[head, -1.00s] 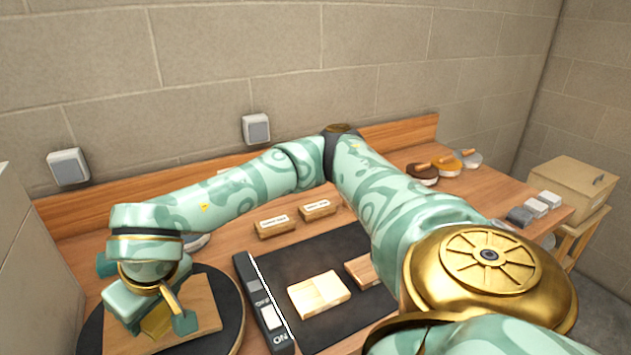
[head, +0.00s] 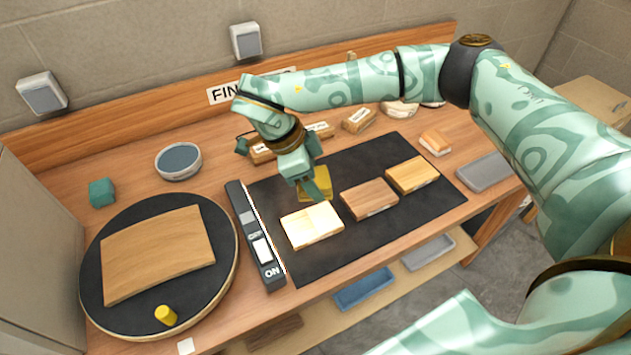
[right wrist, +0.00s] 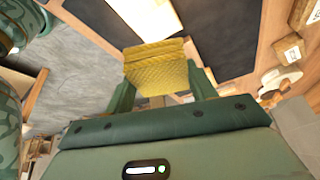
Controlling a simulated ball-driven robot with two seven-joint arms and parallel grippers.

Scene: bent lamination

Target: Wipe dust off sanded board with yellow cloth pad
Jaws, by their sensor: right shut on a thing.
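The sanded board (head: 160,255) is a light wooden, slightly bent panel lying on a round black turntable (head: 215,285) at the left. Its surface shows bare in the head view. My right gripper (head: 316,184) is over the black mat at the centre and shut on the yellow cloth pad (head: 317,190). In the right wrist view the quilted pad (right wrist: 156,72) sits between the two fingers. The pad is just behind a pale wood block (head: 311,226); I cannot tell whether it touches the mat. My left gripper is not in view.
The black mat (head: 300,267) also holds two browner blocks (head: 369,199) (head: 413,175). A switch strip (head: 255,235) divides it from the turntable. A yellow peg (head: 165,315) stands at the turntable's front. A round dish (head: 178,160) and a green cube (head: 102,192) are behind.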

